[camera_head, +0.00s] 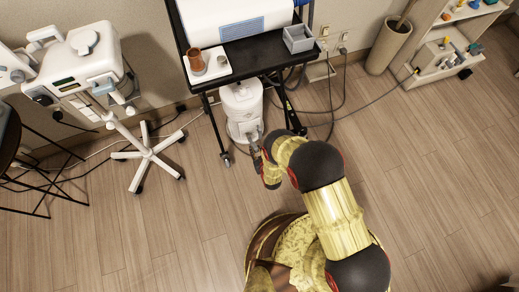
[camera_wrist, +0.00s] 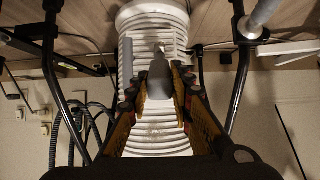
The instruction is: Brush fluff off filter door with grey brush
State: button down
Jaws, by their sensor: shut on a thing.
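A white cylindrical unit (camera_head: 241,104) stands on the floor under the black cart. In the wrist view its ribbed white casing (camera_wrist: 155,138) fills the middle, behind my gripper. My gripper (camera_wrist: 158,98) is shut on the grey brush (camera_wrist: 159,80), which sits between the fingers and points at the ribbed casing. In the head view my gripper (camera_head: 256,150) is low, just in front of the unit; the brush is too small there to make out clearly. I cannot tell whether the brush touches the casing. No separate filter door edge and no fluff can be made out.
The black cart (camera_head: 262,52) has thin legs on both sides of the unit; a leg also shows in the wrist view (camera_wrist: 240,85). Cables (camera_head: 335,105) run behind it. A white wheeled stand (camera_head: 148,152) is at left. The floor in front is open.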

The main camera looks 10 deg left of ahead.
jog(key=shift+s+a, duration=0.1)
jog(key=shift+a, duration=0.1)
jog(key=shift+d, duration=0.1)
jog(key=s+d+p, duration=0.1)
jog(key=s+d, duration=0.2)
jog(key=s, duration=0.3)
jog(key=shift+d, duration=0.3)
dwell(0.4)
dwell(0.3)
jog(key=c, duration=2.2)
grip_release()
grip_shut()
